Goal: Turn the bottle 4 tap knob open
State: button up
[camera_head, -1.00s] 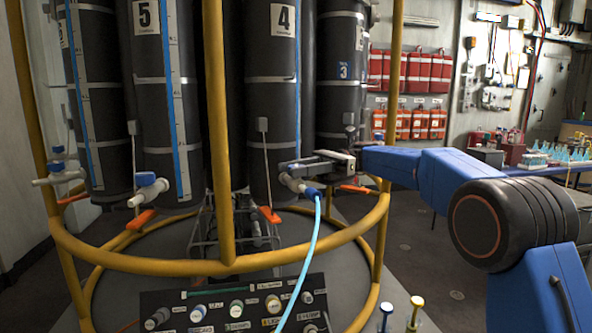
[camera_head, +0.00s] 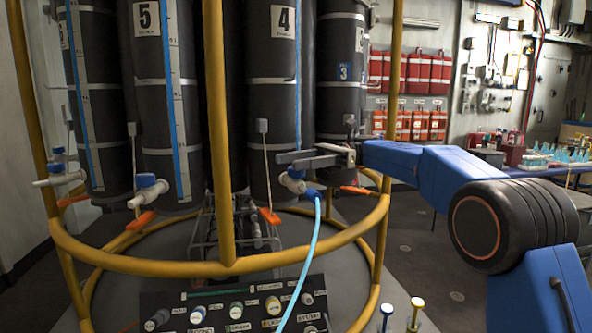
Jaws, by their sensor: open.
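Bottle 4 (camera_head: 271,110) is a tall black cylinder with a white "4" label and a blue level strip. Its tap (camera_head: 291,184) is a white fitting low on the bottle's right side, with a light blue hose (camera_head: 316,235) hanging from it. The tap's small blue knob (camera_head: 296,173) shows on top of the fitting. My gripper (camera_head: 292,160) is open, its fingers pointing left just above the knob. The fingers partly cover the bottle behind. I cannot tell whether they touch the knob.
A yellow rail frame (camera_head: 150,262) surrounds the bottles, with an upright post (camera_head: 217,140) left of bottle 4. Bottle 5 (camera_head: 160,115) has a similar tap (camera_head: 148,190). A control panel (camera_head: 240,305) stands below. Orange pedals (camera_head: 270,215) hang near the taps.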

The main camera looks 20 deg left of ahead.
notch_tip(320, 180, up, 8)
jog(key=shift+f, duration=0.1)
dwell(0.4)
